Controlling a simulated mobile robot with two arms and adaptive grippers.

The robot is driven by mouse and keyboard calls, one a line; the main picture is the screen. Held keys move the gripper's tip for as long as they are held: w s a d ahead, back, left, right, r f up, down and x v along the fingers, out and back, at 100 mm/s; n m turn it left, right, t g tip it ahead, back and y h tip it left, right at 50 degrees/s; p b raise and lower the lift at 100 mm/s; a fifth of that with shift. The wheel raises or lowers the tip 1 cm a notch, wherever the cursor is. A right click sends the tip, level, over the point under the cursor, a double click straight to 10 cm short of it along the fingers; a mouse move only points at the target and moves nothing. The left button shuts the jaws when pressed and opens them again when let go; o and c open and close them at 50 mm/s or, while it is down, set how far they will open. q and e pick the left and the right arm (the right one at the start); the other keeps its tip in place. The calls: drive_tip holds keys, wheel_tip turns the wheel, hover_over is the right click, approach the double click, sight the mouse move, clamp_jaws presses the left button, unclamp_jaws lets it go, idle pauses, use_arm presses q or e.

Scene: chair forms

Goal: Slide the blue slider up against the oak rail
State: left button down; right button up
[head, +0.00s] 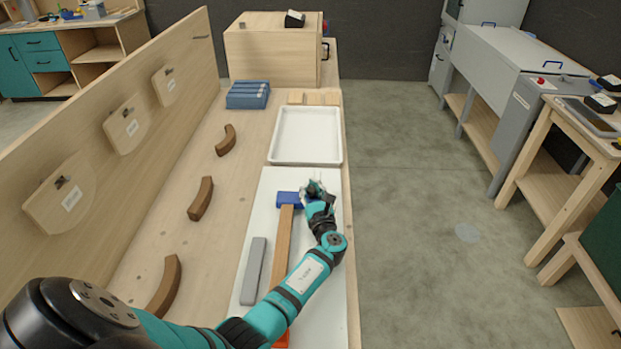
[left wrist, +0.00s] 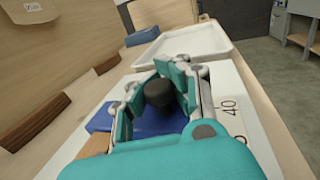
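The blue slider (head: 288,198) lies on the white board at the far end of the long oak rail (head: 283,240). In the left wrist view the slider (left wrist: 150,126) carries a round black knob (left wrist: 159,93), and a bit of brown wood (left wrist: 92,145) shows at its left. My left gripper (head: 314,190) is over the slider's right part. In the left wrist view its teal fingers (left wrist: 165,88) stand around the knob. I cannot tell whether they press on it. They partly hide the slider. My right gripper is not in view.
A grey bar (head: 253,270) lies left of the rail on the white board (head: 333,285). An orange piece (head: 282,341) shows at the near end. A white tray (head: 306,136) stands beyond, with blue blocks (head: 248,94) behind left. Several curved brown pieces (head: 201,198) lie left.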

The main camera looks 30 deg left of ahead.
use_arm(q)
drive_tip(key=shift+s+d+f, duration=0.2)
drive_tip(key=shift+d+f, duration=0.25)
drive_tip(key=shift+f, duration=0.15)
drive_tip(key=c, duration=1.9)
unclamp_jaws()
drive_tip(key=shift+c, duration=0.2)
drive_tip(key=o, duration=0.7)
drive_tip(key=shift+s+d+r, duration=0.4)
drive_tip(key=shift+s+r, duration=0.1)
drive_tip(key=shift+o, duration=0.9)
drive_tip(key=shift+w+a, duration=0.2)
drive_tip(key=shift+w, duration=0.05)
drive_tip(key=shift+a, duration=0.1)
drive_tip(key=v, duration=1.2)
drive_tip(key=shift+s, duration=0.15)
